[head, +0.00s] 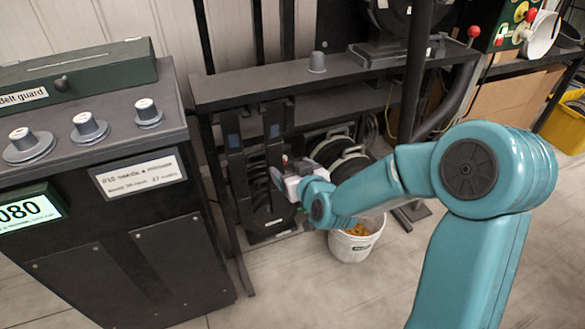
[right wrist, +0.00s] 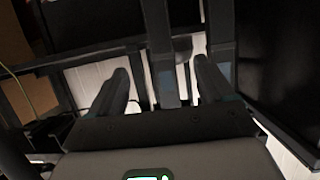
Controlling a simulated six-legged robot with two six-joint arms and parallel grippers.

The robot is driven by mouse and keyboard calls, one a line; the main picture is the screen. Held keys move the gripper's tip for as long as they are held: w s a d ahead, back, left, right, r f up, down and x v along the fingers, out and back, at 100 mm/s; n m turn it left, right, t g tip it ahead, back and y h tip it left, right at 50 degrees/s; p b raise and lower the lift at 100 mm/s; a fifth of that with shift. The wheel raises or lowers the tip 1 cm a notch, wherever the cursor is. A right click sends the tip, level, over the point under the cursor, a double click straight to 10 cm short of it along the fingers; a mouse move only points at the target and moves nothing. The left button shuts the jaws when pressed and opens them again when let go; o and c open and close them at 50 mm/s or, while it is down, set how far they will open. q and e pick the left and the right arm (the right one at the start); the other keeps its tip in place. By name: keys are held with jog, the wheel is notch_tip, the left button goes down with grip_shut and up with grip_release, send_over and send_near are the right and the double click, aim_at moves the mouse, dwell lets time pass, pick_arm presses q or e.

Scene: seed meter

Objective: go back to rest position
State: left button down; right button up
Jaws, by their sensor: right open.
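My right arm, teal, reaches in from the right of the head view. Its gripper (head: 279,172) is in front of the black frame with dark upright posts, beside a dark round part (head: 258,192). In the right wrist view the two fingers of that gripper (right wrist: 163,82) are spread apart with nothing held between them. A dark post (right wrist: 160,55) shows beyond the gap; I cannot tell whether anything touches it. My left gripper is in neither view.
A dark cabinet (head: 140,240) with knobs and a lit display (head: 28,210) stands at left. A black shelf (head: 250,88) carries a small grey cup (head: 317,62). A white bucket (head: 350,248) with orange contents stands on the floor below my forearm. The front floor is clear.

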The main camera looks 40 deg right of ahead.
dwell(0.4)
jog(key=s+a+f+n+g+y, duration=0.1)
jog(key=s+a+f+g+y, duration=0.15)
jog(key=a+f, duration=0.65)
jog(key=s+a+f+n+g+y, duration=0.1)
jog(key=s+a+f+g+y, duration=0.25)
jog(key=f, duration=0.85)
jog(key=s+a+f+g+y, duration=0.1)
jog(key=s+a+f+g, duration=0.35)
jog(key=s, duration=0.45)
jog(key=s+a+f+g, duration=0.3)
jog(key=s+a+f, duration=0.2)
jog(key=s, duration=0.4)
notch_tip(320, 180, up, 27)
jog(key=m+p, duration=0.1)
jog(key=p, duration=2.5)
jog(key=shift+a+p, duration=0.2)
jog(key=shift+p, duration=0.1)
jog(key=shift+f, duration=0.1)
